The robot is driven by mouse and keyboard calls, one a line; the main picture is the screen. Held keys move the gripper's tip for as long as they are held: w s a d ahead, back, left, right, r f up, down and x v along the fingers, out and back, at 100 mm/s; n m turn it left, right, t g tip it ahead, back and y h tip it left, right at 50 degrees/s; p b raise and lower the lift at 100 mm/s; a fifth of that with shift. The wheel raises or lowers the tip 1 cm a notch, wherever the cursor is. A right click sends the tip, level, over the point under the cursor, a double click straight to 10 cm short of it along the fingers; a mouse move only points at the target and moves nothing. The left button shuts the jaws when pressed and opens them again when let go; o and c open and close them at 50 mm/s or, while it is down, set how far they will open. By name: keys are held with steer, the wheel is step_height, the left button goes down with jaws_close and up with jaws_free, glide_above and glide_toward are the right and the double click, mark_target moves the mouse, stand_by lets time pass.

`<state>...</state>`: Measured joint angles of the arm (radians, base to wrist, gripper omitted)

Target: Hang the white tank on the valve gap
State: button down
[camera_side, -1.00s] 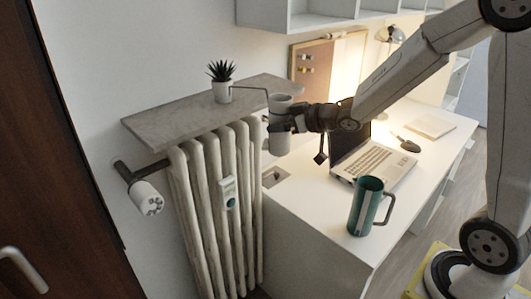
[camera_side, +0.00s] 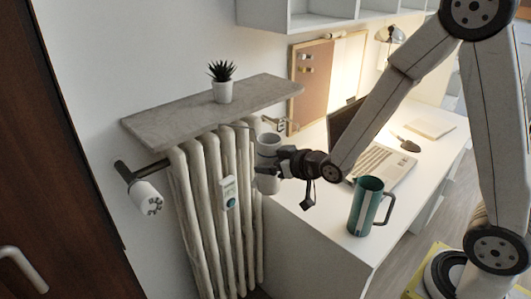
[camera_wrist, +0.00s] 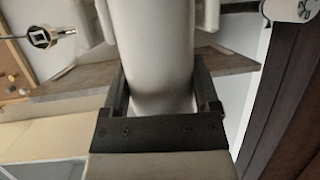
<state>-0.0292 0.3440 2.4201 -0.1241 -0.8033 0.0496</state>
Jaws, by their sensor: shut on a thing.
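The white tank (camera_side: 268,147) is a tall pale cylinder, and my gripper (camera_side: 281,163) is shut on it from the right. The tank is upright beside the right end of the radiator, below the shelf's level. A thin wire hook (camera_side: 236,126) reaches left from its top over the radiator's upper edge. In the wrist view the tank (camera_wrist: 158,55) fills the space between my gripper's fingers (camera_wrist: 160,95). A metal valve fitting (camera_side: 283,122) shows behind the tank, and also at the upper left of the wrist view (camera_wrist: 45,37). I cannot tell whether the hook touches anything.
The ribbed radiator (camera_side: 205,190) carries a small meter (camera_side: 229,191) and a white thermostat knob (camera_side: 149,198) at the left. Above it, a stone shelf (camera_side: 175,117) holds a potted plant (camera_side: 222,90). A green mug (camera_side: 364,206) and laptop (camera_side: 375,165) stand on the desk (camera_side: 310,220).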

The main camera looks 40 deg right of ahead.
mark_target(272, 180)
steer(key=f, duration=0.1)
steer(key=a+f, duration=0.1)
steer(key=s+f+m+h, duration=0.1)
steer(key=shift+a+f, duration=0.2)
steer(key=shift+f, duration=0.1)
steer(key=s+a+f+m+h, duration=0.4)
steer(key=a+m+h, duration=0.1)
steer(key=a, duration=0.4)
steer(key=shift+s+a+g+h, duration=0.2)
steer(key=shift+s+g+h, duration=0.2)
steer(key=shift+h, duration=0.1)
steer(key=shift+w, duration=0.3)
steer(key=shift+w, duration=9.8)
steer(key=shift+f, duration=1.4)
